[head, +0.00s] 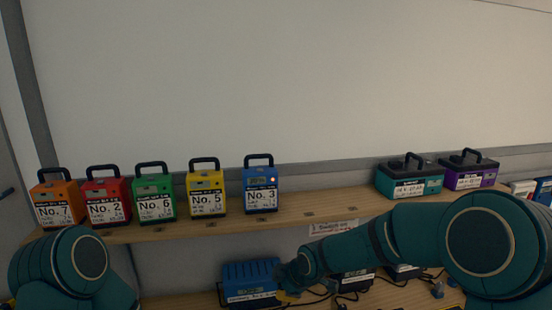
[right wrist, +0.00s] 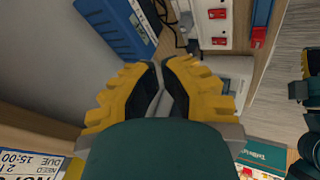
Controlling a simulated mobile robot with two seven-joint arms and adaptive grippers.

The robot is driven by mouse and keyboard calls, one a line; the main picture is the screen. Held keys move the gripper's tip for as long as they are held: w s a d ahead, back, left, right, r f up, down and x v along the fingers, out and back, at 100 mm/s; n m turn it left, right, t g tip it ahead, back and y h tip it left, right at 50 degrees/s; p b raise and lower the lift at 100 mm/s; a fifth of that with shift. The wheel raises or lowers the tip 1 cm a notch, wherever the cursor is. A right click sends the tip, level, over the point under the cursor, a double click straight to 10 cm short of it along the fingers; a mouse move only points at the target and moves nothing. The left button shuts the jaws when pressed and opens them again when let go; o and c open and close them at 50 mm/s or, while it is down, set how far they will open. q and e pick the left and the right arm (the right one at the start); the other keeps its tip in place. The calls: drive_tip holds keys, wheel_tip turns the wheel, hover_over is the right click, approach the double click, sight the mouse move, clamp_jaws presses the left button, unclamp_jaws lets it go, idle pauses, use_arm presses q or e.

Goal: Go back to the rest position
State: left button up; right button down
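My right arm crosses the lower right of the head view, and its gripper (head: 288,292) is low in front of the lower shelf, partly hidden by the arm. In the right wrist view, the yellow and black fingers of the right gripper (right wrist: 161,72) come together at their tips, with nothing seen held between them. My left arm (head: 72,268) shows as a bent teal link at the lower left of the head view. Its gripper is not clearly seen.
Five numbered battery packs, including blue No. 3 (head: 260,186), stand along the upper wooden shelf (head: 290,218). Teal (head: 409,178) and purple (head: 468,171) cases stand farther right. A blue unit (head: 250,280) and cables lie on the lower shelf near my right gripper.

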drive_tip(key=s+d+f+m+b, duration=0.1)
drive_tip(key=s+f+m, duration=0.2)
drive_tip(key=f, duration=0.2)
drive_tip(key=s+d+f+m+g, duration=0.1)
drive_tip(key=s+f+m, duration=0.2)
drive_tip(key=f, duration=0.3)
drive_tip(key=s+d+f+m+b, duration=0.1)
drive_tip(key=s+d+f+m, duration=0.1)
drive_tip(key=f, duration=0.4)
drive_tip(key=shift+s+m+g+b, duration=0.35)
drive_tip(key=shift+s+m+g, duration=0.05)
drive_tip(key=shift+s, duration=0.1)
use_arm(q)
wheel_tip(320, 180, down, 7)
drive_tip(key=b, duration=0.3)
drive_tip(key=shift+r, duration=0.15)
use_arm(e)
drive_tip(key=s+d+f+m+g, duration=0.1)
drive_tip(key=s+d+f+m, duration=0.3)
drive_tip(key=s+f+m, duration=0.6)
drive_tip(key=s+m, duration=0.1)
drive_tip(key=s, duration=0.3)
drive_tip(key=shift+s+f, duration=0.25)
drive_tip(key=shift+f, duration=0.15)
